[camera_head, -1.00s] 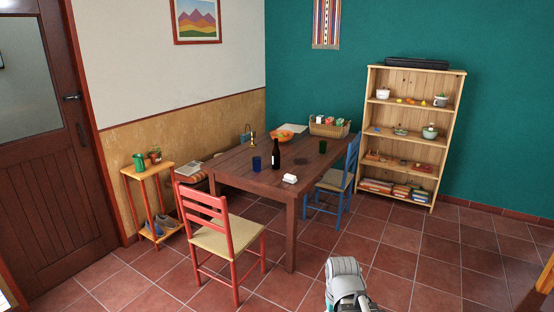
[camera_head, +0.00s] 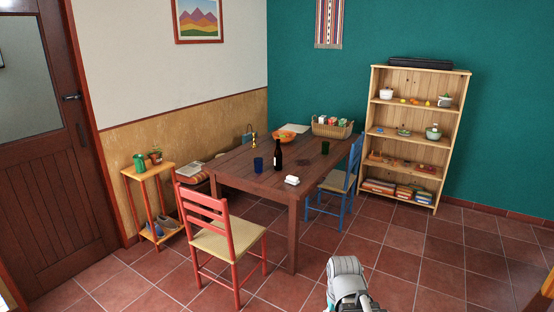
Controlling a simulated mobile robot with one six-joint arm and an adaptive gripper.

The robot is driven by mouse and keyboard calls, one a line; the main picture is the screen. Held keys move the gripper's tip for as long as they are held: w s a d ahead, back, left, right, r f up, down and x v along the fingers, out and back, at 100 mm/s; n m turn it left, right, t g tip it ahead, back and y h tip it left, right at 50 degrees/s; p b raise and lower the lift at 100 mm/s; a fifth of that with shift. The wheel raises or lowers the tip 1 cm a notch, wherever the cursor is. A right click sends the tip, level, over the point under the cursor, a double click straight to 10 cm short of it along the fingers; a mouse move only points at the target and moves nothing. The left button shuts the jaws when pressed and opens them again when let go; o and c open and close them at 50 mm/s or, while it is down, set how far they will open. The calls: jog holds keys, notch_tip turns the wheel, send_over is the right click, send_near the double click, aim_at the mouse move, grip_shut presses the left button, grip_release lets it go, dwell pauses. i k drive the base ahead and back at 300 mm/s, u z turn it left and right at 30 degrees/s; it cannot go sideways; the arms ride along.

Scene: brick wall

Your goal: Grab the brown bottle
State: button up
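A dark brown bottle (camera_head: 278,156) with a pale label stands upright on the wooden table (camera_head: 235,170), near the middle of its top. Part of my own arm shows at the bottom edge of the head view, in front of the table and well short of the bottle. My gripper itself is not visible, so I cannot see its fingers. Nothing is seen touching the bottle.
On the table are a blue cup (camera_head: 258,165), a dark green cup (camera_head: 325,147), a white item (camera_head: 292,180), an orange bowl (camera_head: 284,136) and a basket (camera_head: 332,129). A red chair (camera_head: 222,235) and a blue chair (camera_head: 338,183) flank it. Tiled floor is clear at right.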

aim_at(278, 152)
jog(key=z, duration=0.2)
jog(key=i, duration=1.6)
jog(key=z, duration=0.2)
jog(key=i, duration=2.1)
jog(key=u, duration=0.1)
